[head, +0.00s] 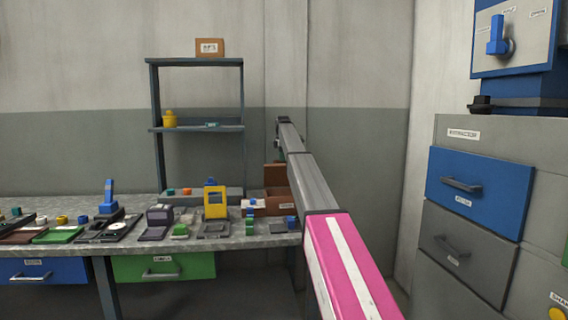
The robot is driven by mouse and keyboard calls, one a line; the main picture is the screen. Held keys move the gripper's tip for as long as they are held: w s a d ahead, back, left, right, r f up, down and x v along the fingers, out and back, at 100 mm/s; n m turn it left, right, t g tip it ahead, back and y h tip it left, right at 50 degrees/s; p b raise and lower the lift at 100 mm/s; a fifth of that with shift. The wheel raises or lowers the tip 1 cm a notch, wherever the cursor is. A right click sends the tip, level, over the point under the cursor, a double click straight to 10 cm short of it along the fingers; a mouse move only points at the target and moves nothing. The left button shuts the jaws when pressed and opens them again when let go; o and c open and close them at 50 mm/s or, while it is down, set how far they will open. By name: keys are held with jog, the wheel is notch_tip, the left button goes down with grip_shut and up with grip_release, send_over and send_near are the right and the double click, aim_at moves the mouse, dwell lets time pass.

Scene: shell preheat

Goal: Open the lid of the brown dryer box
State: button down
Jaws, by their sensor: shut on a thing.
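The brown dryer box (270,211) stands at the right end of the grey workbench, with a small white label on its front. A brown upright panel (274,174) rises at its back and looks like its lid standing raised; my arm covers part of both, so the exact angle is unclear. My arm reaches from the lower right up past the box, and its far part bends down behind the forearm above the panel. My gripper's fingers are hidden, so their contact with the lid cannot be seen.
The workbench (262,240) holds a yellow-and-blue device (215,196) and several small items left of the box. A dark shelf (197,129) stands behind, with a cardboard box (210,47) on top. A grey cabinet (455,215) with drawers is at right.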

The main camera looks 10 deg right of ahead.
jog(key=w+f, duration=0.2)
jog(key=w, duration=0.4)
jog(key=shift+f, duration=0.4)
jog(key=c, duration=1.6)
grip_release()
jog(key=shift+s+f, duration=0.1)
jog(key=shift+s, duration=0.1)
jog(key=shift+o, duration=0.2)
jog(key=shift+w+r, duration=0.7)
jog(key=shift+w, duration=0.05)
jog(key=o, duration=0.3)
jog(key=shift+w, duration=0.25)
jog(key=shift+o, duration=0.7)
jog(key=shift+w, duration=0.25)
jog(key=w+r, duration=0.1)
jog(key=w, duration=1)
jog(key=shift+w, duration=0.25)
